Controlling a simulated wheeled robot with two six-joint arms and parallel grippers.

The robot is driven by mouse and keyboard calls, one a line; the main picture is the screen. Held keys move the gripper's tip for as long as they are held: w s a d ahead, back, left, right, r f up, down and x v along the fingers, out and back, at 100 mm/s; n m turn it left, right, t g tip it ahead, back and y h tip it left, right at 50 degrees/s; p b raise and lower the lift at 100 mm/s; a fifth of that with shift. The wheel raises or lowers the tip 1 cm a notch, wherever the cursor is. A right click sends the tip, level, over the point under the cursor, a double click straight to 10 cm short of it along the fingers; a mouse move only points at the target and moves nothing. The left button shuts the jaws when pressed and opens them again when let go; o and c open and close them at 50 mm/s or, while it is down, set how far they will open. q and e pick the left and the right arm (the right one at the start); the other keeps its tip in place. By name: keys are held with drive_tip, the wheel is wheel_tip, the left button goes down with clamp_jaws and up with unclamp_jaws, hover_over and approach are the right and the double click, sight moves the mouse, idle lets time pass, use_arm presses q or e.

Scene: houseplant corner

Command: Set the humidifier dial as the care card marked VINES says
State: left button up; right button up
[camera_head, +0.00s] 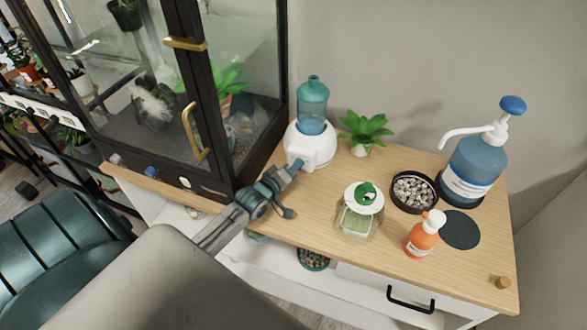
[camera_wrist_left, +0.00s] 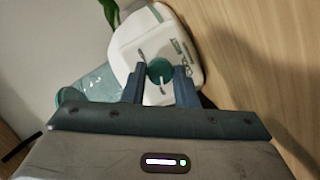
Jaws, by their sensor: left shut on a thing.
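The humidifier has a white base (camera_head: 318,150) and a teal water tank (camera_head: 313,105); it stands at the back left of the wooden top. In the left wrist view its white face fills the upper middle, with a round teal dial (camera_wrist_left: 160,70) and small dark markings too small to read. My left gripper (camera_head: 295,168) reaches the front of the base. In the left wrist view its two blue fingers (camera_wrist_left: 160,86) are shut on the dial, one on either side. The dial's exact setting cannot be told. I cannot make out a card marked VINES. My right gripper is in neither view.
A dark-framed glass cabinet (camera_head: 220,190) stands close left of the humidifier. A small green plant (camera_head: 365,130), pebble dish (camera_head: 414,192), glass jar (camera_head: 358,215), orange bottle (camera_head: 423,235) and blue pump bottle (camera_head: 473,170) stand to the right. The wooden top's front right is mostly clear.

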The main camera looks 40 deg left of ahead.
use_arm(q)
drive_tip(key=shift+r+m+p, duration=0.2)
drive_tip(key=shift+m+p, duration=0.1)
drive_tip(key=shift+p, duration=0.55)
drive_tip(key=m+p, duration=0.1)
drive_tip(key=p, duration=0.1)
drive_tip(key=shift+d+r+m+g+y+p, duration=0.1)
drive_tip(key=shift+m+g+y+p, duration=0.2)
drive_tip(key=shift+g+y+p, duration=0.1)
drive_tip(key=shift+m+y+p, duration=0.3)
drive_tip(key=shift+m+p, duration=0.1)
drive_tip(key=shift+m, duration=0.3)
drive_tip(key=shift+w+d+f+m+g+y, duration=0.1)
drive_tip(key=shift+f+m+g+y, duration=0.25)
drive_tip(key=shift+m, duration=0.25)
drive_tip(key=shift+m+y+b, duration=0.45)
drive_tip(key=shift+m, duration=0.25)
drive_tip(key=m+y+b, duration=0.2)
drive_tip(key=m, duration=0.1)
drive_tip(key=shift+d+r+m+g, duration=0.1)
drive_tip(key=shift+d+m+g, duration=0.05)
drive_tip(key=shift+m+g, duration=0.15)
drive_tip(key=shift+b, duration=0.3)
drive_tip(key=o, duration=1)
